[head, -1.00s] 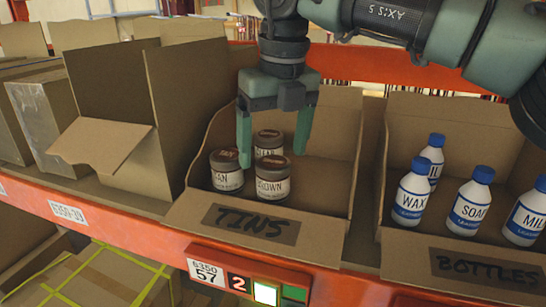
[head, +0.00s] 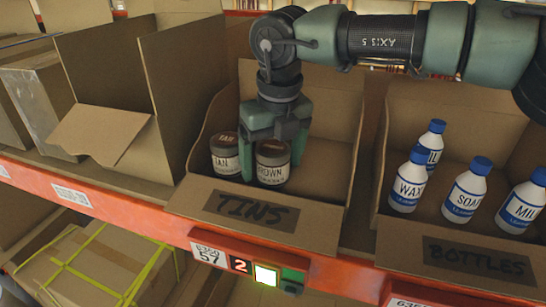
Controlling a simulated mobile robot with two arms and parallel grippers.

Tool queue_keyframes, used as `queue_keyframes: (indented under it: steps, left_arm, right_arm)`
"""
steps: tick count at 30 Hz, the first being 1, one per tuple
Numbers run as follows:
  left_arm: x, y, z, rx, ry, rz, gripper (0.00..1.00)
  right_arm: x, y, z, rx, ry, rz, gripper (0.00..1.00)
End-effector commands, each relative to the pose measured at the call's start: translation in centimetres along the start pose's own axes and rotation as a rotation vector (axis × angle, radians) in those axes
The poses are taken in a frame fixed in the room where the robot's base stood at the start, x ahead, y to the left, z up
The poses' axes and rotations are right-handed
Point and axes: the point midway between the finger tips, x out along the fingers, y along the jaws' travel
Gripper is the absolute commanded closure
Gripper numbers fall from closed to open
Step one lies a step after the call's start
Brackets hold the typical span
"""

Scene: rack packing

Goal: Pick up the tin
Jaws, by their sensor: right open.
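Small dark-lidded tins stand upright in the open cardboard bin marked TINS (head: 190,197). The tin labelled BROWN (head: 272,168) is at the front right, and the tin labelled TAN (head: 226,160) is left of it. A third tin behind them is hidden by my right gripper. My right gripper (head: 273,160) points down into the bin, open. Its left finger is between the TAN and BROWN tins, and its right finger is at the right rear side of the BROWN tin. I cannot tell whether the fingers touch a tin. My left gripper is not in view.
A bin marked BOTTLES (head: 395,232) with several white bottles (head: 465,190) stands to the right. An open empty-looking box (head: 180,85) stands to the left. An orange shelf beam (head: 120,218) with a lit panel (head: 265,275) runs along the front.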

Motion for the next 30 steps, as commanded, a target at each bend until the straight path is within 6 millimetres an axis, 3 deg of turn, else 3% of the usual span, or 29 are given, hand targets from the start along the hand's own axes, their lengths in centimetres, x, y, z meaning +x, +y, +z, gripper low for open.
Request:
queue_keyframes:
  steps: [3,9,11,23,30]
  left_arm:
    - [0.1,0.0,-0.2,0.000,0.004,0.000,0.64]
    - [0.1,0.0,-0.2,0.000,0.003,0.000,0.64]
    - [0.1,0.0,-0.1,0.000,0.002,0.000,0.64]
    - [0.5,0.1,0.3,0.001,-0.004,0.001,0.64]
    - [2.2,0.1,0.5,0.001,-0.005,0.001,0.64]
  right_arm:
    - [0.0,0.0,0.0,0.000,0.000,0.000,0.20]
    - [0.0,0.0,0.0,0.000,-0.001,0.000,0.76]
    - [-0.1,0.0,0.0,0.000,-0.001,0.000,0.88]
    - [-0.9,0.0,0.2,0.001,-0.004,0.000,0.88]
    - [-4.9,0.1,0.9,0.003,-0.007,0.001,0.88]
